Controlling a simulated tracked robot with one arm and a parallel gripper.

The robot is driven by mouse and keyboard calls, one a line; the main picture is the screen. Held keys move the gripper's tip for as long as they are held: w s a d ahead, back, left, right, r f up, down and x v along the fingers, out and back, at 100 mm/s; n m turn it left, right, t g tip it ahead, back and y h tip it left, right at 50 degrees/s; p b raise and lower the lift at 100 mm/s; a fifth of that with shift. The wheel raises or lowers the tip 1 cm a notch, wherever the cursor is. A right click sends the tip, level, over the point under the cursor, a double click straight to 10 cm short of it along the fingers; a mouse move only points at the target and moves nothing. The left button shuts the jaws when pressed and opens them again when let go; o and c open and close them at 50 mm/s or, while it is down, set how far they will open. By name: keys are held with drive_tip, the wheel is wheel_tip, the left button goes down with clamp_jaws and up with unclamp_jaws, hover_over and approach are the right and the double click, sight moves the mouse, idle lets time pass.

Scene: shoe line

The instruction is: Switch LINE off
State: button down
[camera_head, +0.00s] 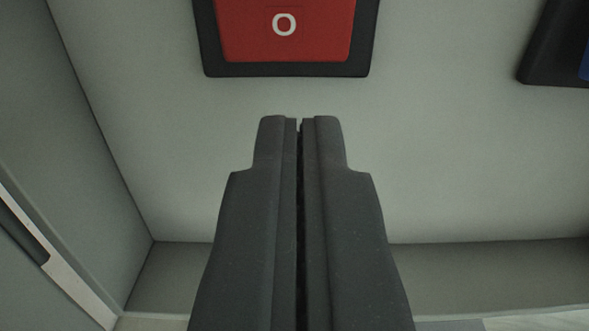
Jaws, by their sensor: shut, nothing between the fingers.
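A red rocker switch (285,45) with a white "O" on its lower half sits in a black frame on a pale grey panel. Only its lower part is in view; the top is cut off by the picture's edge. No "LINE" label is visible. My gripper (299,122) is shut and empty, its two dark fingers side by side. In the picture its tips lie just below the switch's black frame. I cannot tell how far they are from the panel, but they do not overlap the switch.
A second black frame with a blue part (583,60) is cut off at the upper right. A grey side wall (80,160) stands at the left, and a ledge (480,270) runs along the bottom. The panel (460,160) between is bare.

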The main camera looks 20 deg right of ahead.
drive_tip(key=f+v, duration=0.1)
drive_tip(key=v, duration=0.5)
drive_tip(key=shift+s+f, duration=0.25)
drive_tip(key=shift+a, duration=0.15)
drive_tip(key=s+a+r+n+y, duration=0.2)
drive_tip(key=s+y, duration=0.1)
drive_tip(key=s, duration=0.3)
drive_tip(key=s+a+r+n+g+y, duration=0.1)
drive_tip(key=s+a+r+n+y, duration=0.1)
drive_tip(key=s, duration=0.5)
drive_tip(key=n+y, duration=0.1)
drive_tip(key=y, duration=0.1)
drive_tip(key=shift+s+a+y, duration=0.25)
drive_tip(key=shift+a+y, duration=0.05)
drive_tip(key=shift+a, duration=0.1)
